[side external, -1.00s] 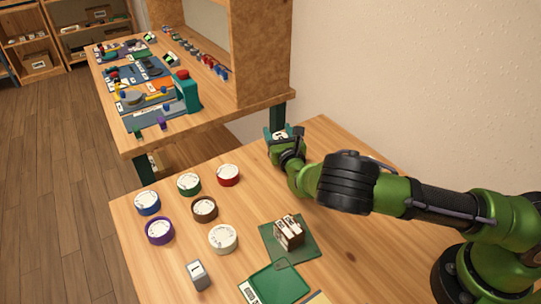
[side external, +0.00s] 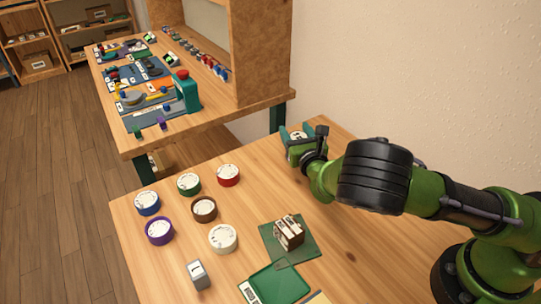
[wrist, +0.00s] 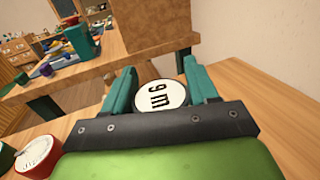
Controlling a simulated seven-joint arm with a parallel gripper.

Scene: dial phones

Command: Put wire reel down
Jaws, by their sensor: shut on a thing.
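My gripper (side external: 297,131) is at the far right part of the front table, close to the wall. In the wrist view, its teal fingers (wrist: 158,78) are shut on a wire reel (wrist: 160,95) with a round white face marked "9 m". The reel's rim is mostly hidden by my gripper, and I cannot tell whether its underside touches the table. Other reels stand apart on the table to the left: red (side external: 228,175), green (side external: 189,184), blue (side external: 147,203), brown (side external: 204,210), purple (side external: 160,231) and white (side external: 223,239).
A dark green mat (side external: 306,248) carries a brown-and-white block (side external: 289,231). A green tray (side external: 280,284) and a small grey device (side external: 198,275) are at the front. A second table (side external: 215,119) with many items stands behind. Bare wood surrounds my gripper's left side.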

